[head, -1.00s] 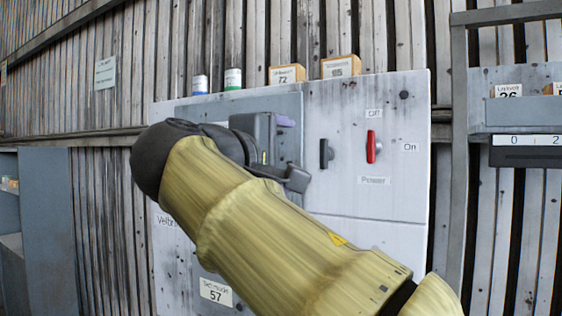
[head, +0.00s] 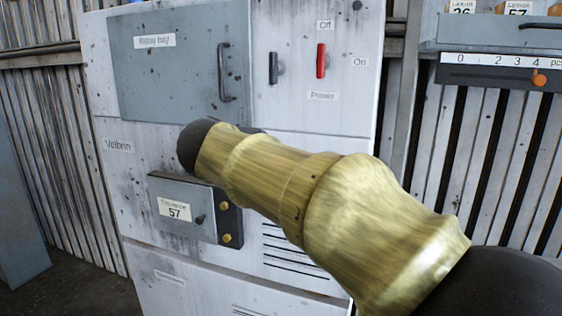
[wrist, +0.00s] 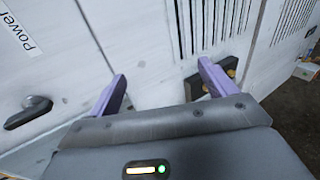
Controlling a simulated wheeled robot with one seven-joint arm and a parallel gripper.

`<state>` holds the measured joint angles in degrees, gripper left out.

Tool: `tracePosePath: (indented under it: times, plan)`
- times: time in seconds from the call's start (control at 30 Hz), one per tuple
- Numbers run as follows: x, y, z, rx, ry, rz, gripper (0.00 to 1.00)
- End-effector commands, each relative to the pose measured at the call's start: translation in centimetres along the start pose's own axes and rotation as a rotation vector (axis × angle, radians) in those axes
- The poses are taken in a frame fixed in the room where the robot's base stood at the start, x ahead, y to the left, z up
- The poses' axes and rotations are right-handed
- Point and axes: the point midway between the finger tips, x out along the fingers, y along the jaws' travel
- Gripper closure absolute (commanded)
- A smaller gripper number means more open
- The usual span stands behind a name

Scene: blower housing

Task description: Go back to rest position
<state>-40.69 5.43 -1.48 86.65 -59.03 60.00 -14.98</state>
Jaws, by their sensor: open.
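My gripper (wrist: 163,86) shows in the wrist view with its two purple fingers spread apart and nothing between them. It is in front of the white cabinet, and I see no contact. In the head view my yellow arm crosses the lower right and centre, and the gripper is hidden behind it. The white cabinet (head: 400,20) stands upright behind my arm. Its grey relay bay door (head: 170,75) looks closed, with a dark handle (head: 224,72) on its right side.
A box marked 57 (head: 180,224) with yellow knobs juts out below the relay bay. Dark floor shows lower left.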

Motion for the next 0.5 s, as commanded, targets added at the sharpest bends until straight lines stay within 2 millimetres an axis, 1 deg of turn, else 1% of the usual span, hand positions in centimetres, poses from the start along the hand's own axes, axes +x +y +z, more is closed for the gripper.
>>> tracePosePath:
  times: [0.03, 0.1, 0.17, 0.2, 0.33, 0.4, 0.47, 0.5]
  plan:
    - [1.7, -1.6, 1.6, 0.026, -0.017, -0.075, 0.16]
    - [3.7, -4.5, 3.4, 0.077, -0.029, -0.175, 0.16]
    - [5.0, -7.1, 5.1, 0.133, -0.045, -0.260, 0.16]
    - [5.8, -8.8, 6.3, 0.174, -0.058, -0.314, 0.16]
    - [7.2, -14.3, 10.3, 0.340, -0.114, -0.479, 0.16]
    - [7.3, -17.0, 12.5, 0.445, -0.151, -0.555, 0.16]
    - [7.2, -19.4, 14.4, 0.545, -0.189, -0.616, 0.16]
    - [7.0, -20.9, 15.6, 0.613, -0.216, -0.650, 0.16]
